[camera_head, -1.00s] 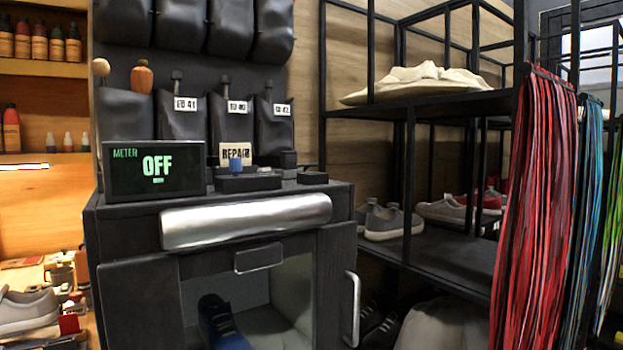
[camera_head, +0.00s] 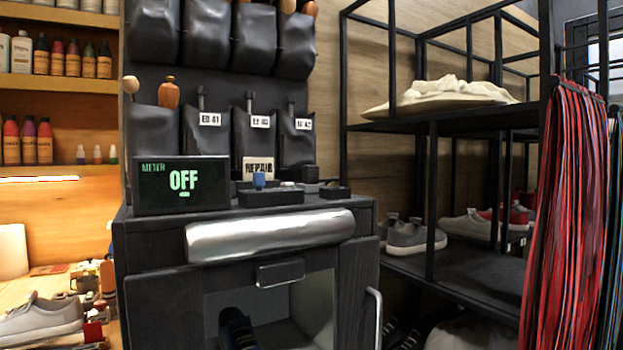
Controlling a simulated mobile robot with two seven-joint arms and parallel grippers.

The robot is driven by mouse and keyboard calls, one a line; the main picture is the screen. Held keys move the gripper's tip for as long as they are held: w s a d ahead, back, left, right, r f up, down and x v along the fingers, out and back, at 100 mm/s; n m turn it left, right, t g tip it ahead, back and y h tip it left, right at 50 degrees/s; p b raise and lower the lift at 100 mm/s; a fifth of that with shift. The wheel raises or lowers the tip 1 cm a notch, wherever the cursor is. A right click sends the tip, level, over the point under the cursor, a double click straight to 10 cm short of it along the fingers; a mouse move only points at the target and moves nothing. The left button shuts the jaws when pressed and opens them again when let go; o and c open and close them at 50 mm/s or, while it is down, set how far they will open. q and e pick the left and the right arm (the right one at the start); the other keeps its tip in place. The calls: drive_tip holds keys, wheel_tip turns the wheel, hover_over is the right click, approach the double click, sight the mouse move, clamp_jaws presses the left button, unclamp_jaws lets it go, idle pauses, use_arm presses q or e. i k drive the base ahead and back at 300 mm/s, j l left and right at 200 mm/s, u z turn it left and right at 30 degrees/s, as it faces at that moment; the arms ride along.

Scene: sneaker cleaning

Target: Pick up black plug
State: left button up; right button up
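No part is clearly recognisable as the black plug. A small dark block (camera_head: 310,174) stands at the back right of the black cabinet's top (camera_head: 365,203), and a low dark piece (camera_head: 335,192) lies in front of it to the right. I cannot tell whether either is the plug. A black tray (camera_head: 270,198) with a small blue piece (camera_head: 259,180) on it sits left of them. A meter display (camera_head: 182,186) reading OFF stands at the left of the top. Neither of my grippers is in view.
The cabinet has a silver bar (camera_head: 270,235) across its front and a dark blue shoe (camera_head: 237,328) in its open compartment. Pouches (camera_head: 245,135) hang behind. A black shelf rack (camera_head: 450,265) with shoes and red laces (camera_head: 565,200) stand right. A grey sneaker (camera_head: 42,318) lies lower left.

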sight(310, 173)
drive_tip(key=i+l+u, duration=0.1)
drive_tip(key=l, duration=0.25)
drive_tip(key=i+l+u, duration=0.1)
drive_tip(key=l, duration=0.3)
drive_tip(key=i+l+u, duration=0.1)
drive_tip(key=l, duration=0.25)
drive_tip(key=i+l, duration=0.15)
drive_tip(key=l, duration=0.25)
drive_tip(key=u, duration=0.05)
